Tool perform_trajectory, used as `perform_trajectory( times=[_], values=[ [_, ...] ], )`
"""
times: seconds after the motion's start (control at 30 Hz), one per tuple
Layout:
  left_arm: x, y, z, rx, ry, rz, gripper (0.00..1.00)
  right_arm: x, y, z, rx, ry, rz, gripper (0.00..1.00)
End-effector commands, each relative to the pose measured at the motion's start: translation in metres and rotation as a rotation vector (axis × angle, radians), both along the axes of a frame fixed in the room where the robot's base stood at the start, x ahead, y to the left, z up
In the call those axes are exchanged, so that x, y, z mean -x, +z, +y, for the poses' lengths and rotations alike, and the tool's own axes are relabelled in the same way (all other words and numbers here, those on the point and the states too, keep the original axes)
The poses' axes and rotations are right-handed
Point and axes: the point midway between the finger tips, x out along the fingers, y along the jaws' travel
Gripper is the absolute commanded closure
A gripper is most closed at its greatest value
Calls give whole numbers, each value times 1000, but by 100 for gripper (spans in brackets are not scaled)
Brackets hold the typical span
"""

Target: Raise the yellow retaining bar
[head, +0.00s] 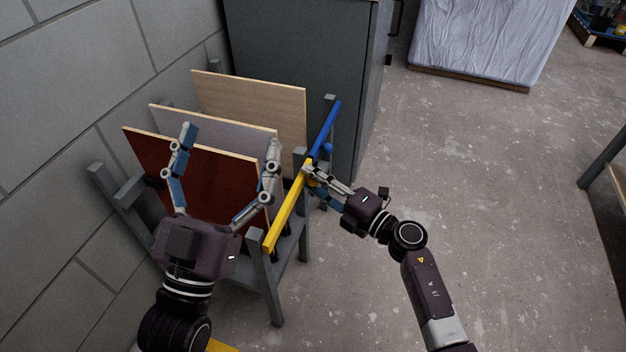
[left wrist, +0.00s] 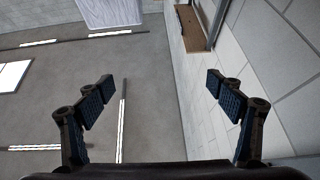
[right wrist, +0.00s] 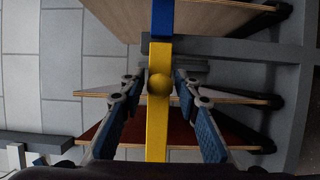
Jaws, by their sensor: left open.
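The yellow retaining bar (head: 284,215) runs along the right side of a grey rack, in line with a blue bar (head: 325,130).
The grey rack (head: 268,280) holds a dark red panel (head: 215,185), a grey panel (head: 225,132) and a light wood panel (head: 250,105). A block wall (head: 70,90) is close on the left, a dark cabinet (head: 300,50) behind.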

Motion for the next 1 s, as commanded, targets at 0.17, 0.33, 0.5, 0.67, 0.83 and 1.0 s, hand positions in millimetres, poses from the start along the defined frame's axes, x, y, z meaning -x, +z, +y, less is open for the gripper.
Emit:
perform_trajectory(
  times=[0.17, 0.33, 0.5, 0.67, 0.83, 1.0],
  values=[
    [0, 0, 0, 0, 0, 1, 15, 0, 0, 0, 0, 0, 0, 92],
    [0, -1, 0, -1, 0, 2, 15, 0, -1, 0, 1, 0, 1, 100],
    [0, -1, 0, -1, 0, 2, 15, 0, -1, 0, 1, 0, 0, 100],
    [0, -1, 0, 0, 0, 0, 15, 0, 2, -1, 7, 0, -16, 100],
    [2, 2, 1, 5, 0, -17, 15, 1, 15, 0, 27, 2, -77, 100],
    [8, 9, 1, 17, -2, -58, 15, 4, 37, 0, 63, 2, -187, 100]
  ],
)
